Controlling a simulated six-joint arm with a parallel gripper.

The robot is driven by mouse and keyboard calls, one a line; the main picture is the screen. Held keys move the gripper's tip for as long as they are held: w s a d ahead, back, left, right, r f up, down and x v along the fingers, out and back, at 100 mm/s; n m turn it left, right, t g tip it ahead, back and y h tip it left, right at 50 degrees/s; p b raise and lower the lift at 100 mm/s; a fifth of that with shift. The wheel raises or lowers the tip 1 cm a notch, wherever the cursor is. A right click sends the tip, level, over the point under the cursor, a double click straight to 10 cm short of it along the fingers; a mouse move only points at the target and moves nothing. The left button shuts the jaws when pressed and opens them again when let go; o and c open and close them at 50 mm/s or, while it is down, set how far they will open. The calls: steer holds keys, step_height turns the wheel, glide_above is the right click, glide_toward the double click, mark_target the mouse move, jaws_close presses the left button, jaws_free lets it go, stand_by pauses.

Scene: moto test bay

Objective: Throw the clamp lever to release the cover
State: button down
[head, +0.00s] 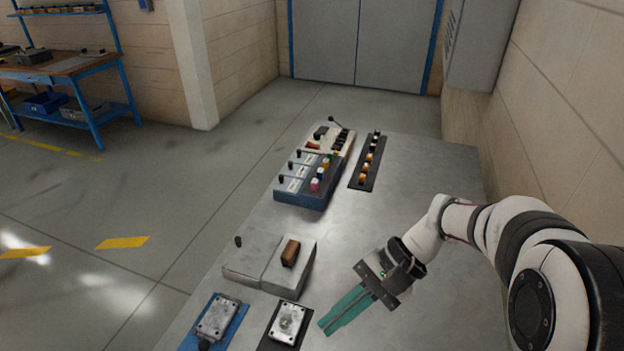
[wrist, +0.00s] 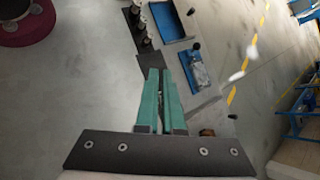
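A grey two-part block (head: 252,258) sits on the metal table, left of my gripper in the head view. A brown handle (head: 290,253) stands on its right part, and a small black-knobbed lever (head: 238,241) stands upright at its left end. I cannot tell for certain that these are the cover and clamp lever. In the wrist view the brown handle (wrist: 207,132) and black knob (wrist: 232,116) show partly beside my gripper mount. My gripper (head: 332,322), with teal fingers close together, is above the table, apart from the block. It is empty in the wrist view (wrist: 160,72).
A grey box on a blue plate (head: 218,318) and one on a black plate (head: 288,322) lie in front. Panels with coloured knobs (head: 308,180) and a black strip of buttons (head: 368,162) stand farther back. Table to the right is clear; a wall (head: 555,120) bounds it.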

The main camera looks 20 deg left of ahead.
mark_target(200, 348)
steer(key=w+a+f+g+y, duration=0.1)
steer(key=w+a+f, duration=0.1)
steer(key=a+f, duration=0.1)
steer(key=w+a+f+g+y, duration=0.1)
steer(key=w+a+f+y, duration=0.1)
steer(key=a+f, duration=0.2)
steer(key=w+a+f+g+y, duration=0.1)
steer(key=w+a+f+y, duration=0.1)
steer(key=a+f, duration=0.2)
steer(key=shift+w+a+f, duration=0.1)
steer(key=shift+w+f, duration=0.1)
steer(key=shift+f, duration=1.4)
steer(key=x, duration=0.9)
steer(key=shift+s+a, duration=0.15)
steer(key=shift+s, duration=0.15)
steer(key=shift+s+a+r, duration=0.25)
steer(key=shift+s+a, duration=0.1)
steer(key=shift+s, duration=0.25)
steer(key=shift+s+a+r, duration=0.2)
steer(key=shift+s+a, duration=0.15)
steer(key=shift+s, duration=0.2)
steer(key=shift+s+a+r, duration=0.25)
steer(key=shift+s+a, duration=0.1)
steer(key=shift+s, duration=0.25)
steer(key=shift+a+r+h, duration=0.2)
steer(key=shift+h, duration=0.2)
